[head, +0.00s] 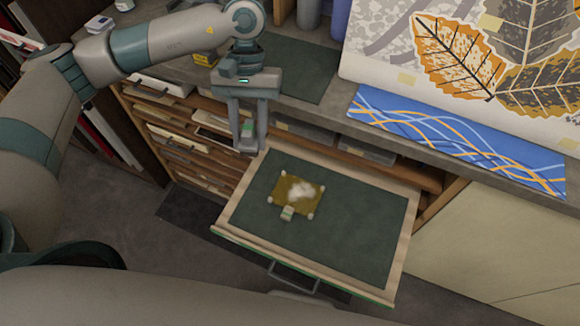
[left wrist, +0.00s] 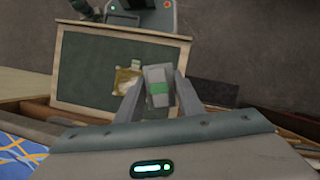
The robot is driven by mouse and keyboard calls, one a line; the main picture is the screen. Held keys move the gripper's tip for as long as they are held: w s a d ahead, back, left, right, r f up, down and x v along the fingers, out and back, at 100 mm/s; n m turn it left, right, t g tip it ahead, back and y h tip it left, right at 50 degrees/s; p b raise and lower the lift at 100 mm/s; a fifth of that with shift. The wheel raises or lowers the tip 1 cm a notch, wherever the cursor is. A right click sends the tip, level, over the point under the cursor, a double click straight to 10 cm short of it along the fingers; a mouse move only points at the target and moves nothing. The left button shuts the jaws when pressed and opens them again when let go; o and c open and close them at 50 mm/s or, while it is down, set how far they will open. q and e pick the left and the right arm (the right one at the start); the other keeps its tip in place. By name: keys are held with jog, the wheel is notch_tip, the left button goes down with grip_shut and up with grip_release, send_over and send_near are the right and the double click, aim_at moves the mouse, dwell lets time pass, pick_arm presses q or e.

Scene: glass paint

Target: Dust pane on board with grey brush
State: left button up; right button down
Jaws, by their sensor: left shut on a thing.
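The pane (head: 284,188) is a small olive-yellow sheet lying on the dark green board (head: 360,225), with a white dusty patch on its middle. It also shows in the left wrist view (left wrist: 122,78). Small white pieces sit at its corners. The brush (left wrist: 160,88) shows between the fingers in the left wrist view. My right gripper is not in view.
A small pale block with a green mark (head: 287,213) sits at the pane's front edge. The board has a pale wooden rim and a front handle (head: 294,276). Behind it are shelves and a worktop with a blue patterned panel (head: 455,135) and a leaf picture (head: 460,55).

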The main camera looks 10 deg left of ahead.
aim_at(294, 197)
pick_arm(q)
jog(key=d+f+n+t+h+p, duration=0.1)
jog(key=d+f+n+h+p, duration=0.1)
jog(key=d+f+n, duration=0.6)
jog(key=shift+w+d+f+h+p, duration=0.3)
jog(key=shift+f+p, duration=0.55)
jog(key=shift+f, duration=1.35)
jog(key=shift+s+d, duration=0.1)
notch_tip(294, 197, down, 3)
jog(key=shift+r+b, duration=0.15)
jog(key=shift+b, duration=0.25)
jog(key=shift+f+b, duration=0.35)
jog(key=shift+f, duration=1.3)
jog(key=shift+f+b, duration=0.45)
jog(key=shift+b, duration=0.15)
